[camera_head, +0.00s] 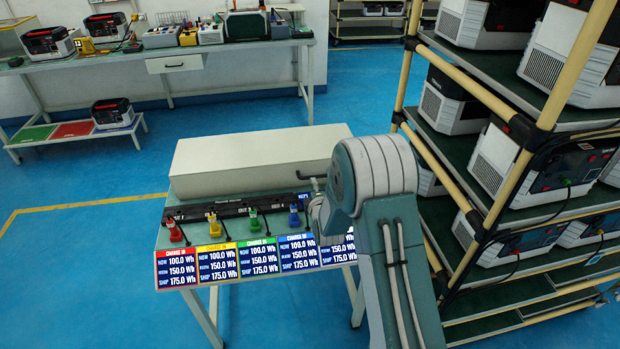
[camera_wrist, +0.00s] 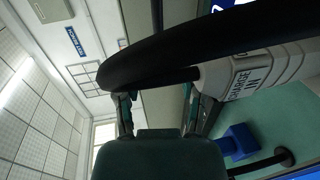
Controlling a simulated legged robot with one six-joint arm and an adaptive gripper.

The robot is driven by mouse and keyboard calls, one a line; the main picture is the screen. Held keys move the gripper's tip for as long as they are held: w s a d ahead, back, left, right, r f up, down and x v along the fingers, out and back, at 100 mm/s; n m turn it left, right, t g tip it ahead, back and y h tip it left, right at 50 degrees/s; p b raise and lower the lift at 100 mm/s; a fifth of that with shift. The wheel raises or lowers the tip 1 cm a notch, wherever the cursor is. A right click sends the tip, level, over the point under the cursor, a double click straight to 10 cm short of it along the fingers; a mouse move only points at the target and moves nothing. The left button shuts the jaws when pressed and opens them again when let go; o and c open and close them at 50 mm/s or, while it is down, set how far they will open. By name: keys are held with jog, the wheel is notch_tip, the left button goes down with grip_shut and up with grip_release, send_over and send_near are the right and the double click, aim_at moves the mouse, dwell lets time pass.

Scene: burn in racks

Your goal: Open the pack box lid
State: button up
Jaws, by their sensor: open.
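A long pale grey box (camera_head: 255,160) with a flat, closed top lies along the back of the small bench. It is the only box-like thing on that bench, and I cannot tell if its top is the pack box lid. My gripper (camera_wrist: 160,104) shows in the wrist view with its fingers apart and nothing clearly held between them. In the head view my arm mostly hides it, at the bench's right end in front of the box. In the wrist view a thick black cable (camera_wrist: 150,62) curves close past the fingers, beside a white part (camera_wrist: 255,75) marked CHARGE IN.
Red (camera_head: 174,231), yellow (camera_head: 214,227), green (camera_head: 254,222) and blue (camera_head: 294,216) plugs stand along the bench front, above CHARGE IN panels (camera_head: 258,258). A rack (camera_head: 468,215) of power units stands close on the right. Blue floor (camera_head: 80,265) is clear on the left.

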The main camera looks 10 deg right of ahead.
aim_at(310, 177)
jog(key=x, duration=0.7)
jog(key=shift+w, duration=0.1)
jog(key=shift+c, duration=0.3)
grip_shut()
